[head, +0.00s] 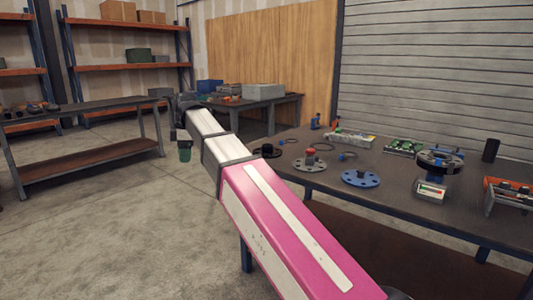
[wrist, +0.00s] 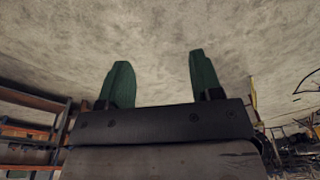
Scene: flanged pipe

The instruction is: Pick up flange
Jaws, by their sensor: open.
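Several flanges lie on the dark workbench (head: 400,190) at the right in the head view. One is a blue round flange (head: 361,178) with bolt holes and a dark hub. A grey flange (head: 309,164) with a red top lies left of it. A dark flange (head: 267,151) lies further left, and another dark round piece (head: 440,161) sits raised at the right. My gripper (head: 184,151) hangs left of the bench, apart from all of them. In the wrist view its two green fingers (wrist: 160,82) are spread with nothing between them, against a plain grey surface.
Trays of parts (head: 404,147) and a black cylinder (head: 490,150) stand on the bench. A second table (head: 255,103) with boxes is behind. A low bench (head: 85,150) and shelves (head: 125,67) are at the left. The floor between is clear.

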